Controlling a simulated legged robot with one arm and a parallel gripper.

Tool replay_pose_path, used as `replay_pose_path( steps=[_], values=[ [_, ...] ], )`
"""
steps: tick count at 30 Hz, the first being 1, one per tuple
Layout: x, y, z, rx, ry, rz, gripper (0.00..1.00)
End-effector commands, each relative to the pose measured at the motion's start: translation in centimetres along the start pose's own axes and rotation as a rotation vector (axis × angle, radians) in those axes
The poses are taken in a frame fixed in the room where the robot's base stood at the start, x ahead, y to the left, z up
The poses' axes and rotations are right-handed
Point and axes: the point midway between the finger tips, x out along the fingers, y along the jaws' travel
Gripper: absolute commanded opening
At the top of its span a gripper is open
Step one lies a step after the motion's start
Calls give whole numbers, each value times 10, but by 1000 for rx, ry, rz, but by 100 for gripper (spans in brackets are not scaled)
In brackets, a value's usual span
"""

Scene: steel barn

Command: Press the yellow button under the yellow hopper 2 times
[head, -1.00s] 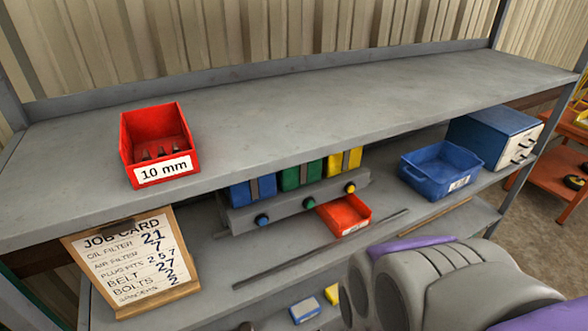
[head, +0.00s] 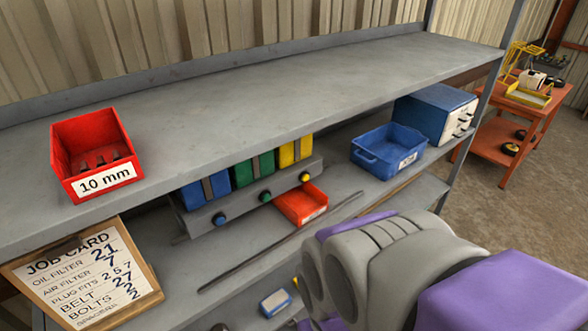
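The yellow hopper (head: 294,151) is at the right end of a row with a green hopper (head: 253,166) and a blue hopper (head: 205,189), under the upper shelf. The yellow button (head: 305,177) is on the grey rail below it. A green button (head: 265,196) and a blue button (head: 219,219) are further left on that rail. A red tray (head: 302,204) sits in front of the rail, below the yellow button. My grey and purple arm fills the lower right; my gripper's fingers are not visible.
A red "10 mm" bin (head: 92,153) stands on the upper shelf (head: 270,85). A job card (head: 82,278) hangs at lower left. A blue bin (head: 387,151) and blue drawer box (head: 436,113) are to the right. A thin rod (head: 280,243) lies along the lower shelf. An orange cart (head: 518,125) stands beyond.

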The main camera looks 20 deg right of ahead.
Motion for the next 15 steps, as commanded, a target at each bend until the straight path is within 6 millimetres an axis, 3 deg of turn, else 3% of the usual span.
replay_pose_path(
  steps=[2, 12, 15],
  values=[
    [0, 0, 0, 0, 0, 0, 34],
    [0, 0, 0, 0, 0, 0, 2],
    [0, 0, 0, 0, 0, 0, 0]
  ],
)
